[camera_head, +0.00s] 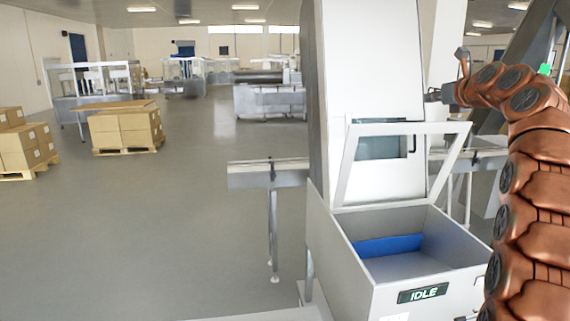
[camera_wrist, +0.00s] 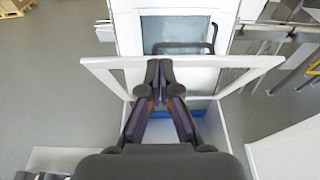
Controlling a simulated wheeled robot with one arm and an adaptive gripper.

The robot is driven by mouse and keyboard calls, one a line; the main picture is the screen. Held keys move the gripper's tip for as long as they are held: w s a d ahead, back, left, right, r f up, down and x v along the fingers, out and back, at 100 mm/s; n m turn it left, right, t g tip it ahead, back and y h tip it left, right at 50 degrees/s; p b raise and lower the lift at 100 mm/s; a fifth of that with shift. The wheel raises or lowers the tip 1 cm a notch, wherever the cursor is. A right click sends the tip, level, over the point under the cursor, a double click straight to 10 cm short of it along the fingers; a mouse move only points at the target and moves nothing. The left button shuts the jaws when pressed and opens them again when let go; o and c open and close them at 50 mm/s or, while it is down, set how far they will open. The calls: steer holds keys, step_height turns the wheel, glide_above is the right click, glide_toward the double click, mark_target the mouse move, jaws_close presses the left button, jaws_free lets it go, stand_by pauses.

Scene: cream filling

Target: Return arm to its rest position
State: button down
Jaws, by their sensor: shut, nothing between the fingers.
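My copper-coloured arm (camera_head: 540,180) rises along the right side of the head view and bends left at the top. My gripper (camera_head: 440,95) is at its end, small and dark, in front of the white machine column. In the wrist view my gripper (camera_wrist: 159,72) shows its two dark fingers with tips together and nothing between them. Below and beyond them is the open white bin (camera_head: 345,250) with a blue panel (camera_head: 388,245) inside; the bin's framed lid (camera_head: 347,165) stands raised. The gripper appears apart from the lid.
The machine's display (camera_head: 422,293) reads IDLE. A dark window with a handle (camera_wrist: 178,35) is on the machine behind the lid. A conveyor (camera_head: 268,173) runs out to the left. Boxes on a pallet (camera_head: 125,128) stand farther back.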

steer(key=s+a+f+n+g, duration=0.9)
steer(key=s+a+f+n, duration=0.7)
steer(key=s+a+f, duration=0.5)
steer(key=s+f+n+g, duration=0.2)
steer(key=s+f+n, duration=0.4)
steer(key=s, duration=0.6)
steer(key=s+f+n+g+h+b, duration=0.1)
steer(key=s+f+n+g, duration=0.2)
steer(key=s, duration=1)
steer(key=s+f+n+g+h, duration=0.1)
steer(key=s+f+n+g, duration=0.1)
steer(key=s+f+n, duration=0.6)
steer(key=s+f, duration=0.5)
steer(key=shift+a+n+g+b, duration=0.4)
